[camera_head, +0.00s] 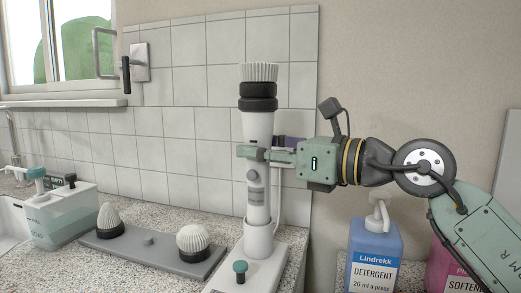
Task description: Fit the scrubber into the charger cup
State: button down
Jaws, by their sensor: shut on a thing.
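The scrubber (257,125) is a tall white handle with black rings and a white bristle head on top. It stands nearly upright, bristles up. My gripper (254,153) reaches in from the right and is shut on the middle of its handle. The scrubber's lower end meets the mouth of the white charger cup (259,239). I cannot tell how deep it sits in the cup. The cup stands on a white base with a green knob (240,267) at its front.
A grey tray (150,252) to the left holds two white brush heads (194,241). A teal-topped pump container (60,215) stands at the far left. A blue detergent bottle (373,245) and a pink softener bottle stand at the right, below my arm. Tiled wall (200,122) lies close behind.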

aim_at(273, 89)
jog(key=shift+f, duration=0.1)
jog(key=c, duration=1.1)
grip_release()
jog(key=shift+f, duration=0.1)
notch_tip(273, 89, up, 10)
jog(key=shift+r, duration=0.1)
